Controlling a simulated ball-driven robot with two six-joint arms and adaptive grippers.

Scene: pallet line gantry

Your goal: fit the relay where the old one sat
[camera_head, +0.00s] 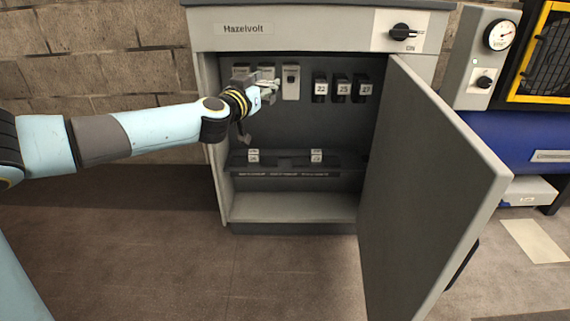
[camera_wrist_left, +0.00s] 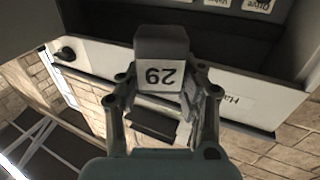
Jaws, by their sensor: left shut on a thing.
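My left gripper (camera_head: 268,88) is inside the open cabinet, in front of the left part of its upper row. In the left wrist view, the gripper (camera_wrist_left: 160,88) is shut on a dark grey relay (camera_wrist_left: 161,45) with a white two-digit label. In the head view, the gripper mostly hides that relay. Relays 22 (camera_head: 320,89), 23 (camera_head: 342,89) and 27 (camera_head: 365,89) sit in the row's right part. A pale socket plate (camera_head: 291,83) shows just right of the gripper. Others behind the gripper are partly covered. My right gripper is out of view.
The cabinet door (camera_head: 430,190) stands wide open to the right. A lower rack (camera_head: 285,163) holds two small labelled pieces, one on the left (camera_head: 253,156) and one on the right (camera_head: 316,156). A rotary switch (camera_head: 402,31) is at the top right. The floor in front is clear.

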